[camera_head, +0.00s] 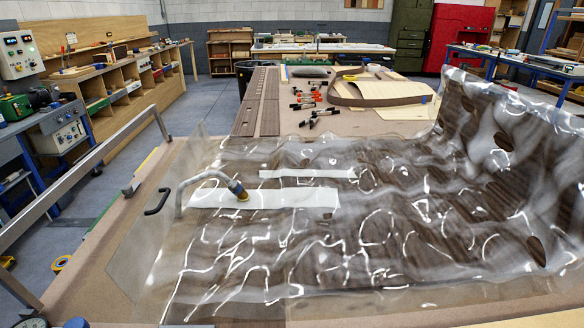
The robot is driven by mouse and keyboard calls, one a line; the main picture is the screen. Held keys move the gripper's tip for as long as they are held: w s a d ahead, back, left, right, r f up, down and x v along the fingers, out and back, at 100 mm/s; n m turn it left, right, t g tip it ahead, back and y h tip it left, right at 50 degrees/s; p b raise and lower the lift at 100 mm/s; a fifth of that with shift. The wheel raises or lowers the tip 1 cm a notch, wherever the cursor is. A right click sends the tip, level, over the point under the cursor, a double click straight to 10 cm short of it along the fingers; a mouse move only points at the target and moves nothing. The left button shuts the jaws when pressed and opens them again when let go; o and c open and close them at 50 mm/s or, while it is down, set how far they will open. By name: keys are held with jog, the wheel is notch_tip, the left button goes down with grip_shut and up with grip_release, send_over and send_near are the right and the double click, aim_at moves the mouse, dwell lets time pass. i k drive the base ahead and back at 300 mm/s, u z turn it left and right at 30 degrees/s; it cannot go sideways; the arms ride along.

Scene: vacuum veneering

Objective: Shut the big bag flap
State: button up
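A big clear plastic bag (400,235) lies wrinkled and shiny over a dark striped wood panel on the table. At the right, its plastic flap (510,150) stands up in a tall, curved sheet, raised well above the table. Dark oval spots show on or through this raised part. White strips (260,198) show at the bag's middle left. My gripper is not in view.
A metal rail (75,180) runs along the table's left edge, with a black handle (157,202) near it. Clamps (312,118) and a curved wooden strip (375,99) lie on the table behind the bag. Grey floor (70,212) shows at left, between the table and a side bench.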

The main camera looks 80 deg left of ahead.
aim_at(199, 141)
jog(key=i, duration=1.2)
jog(key=u, duration=3.75)
jog(key=i, duration=0.55)
jog(key=u, duration=0.1)
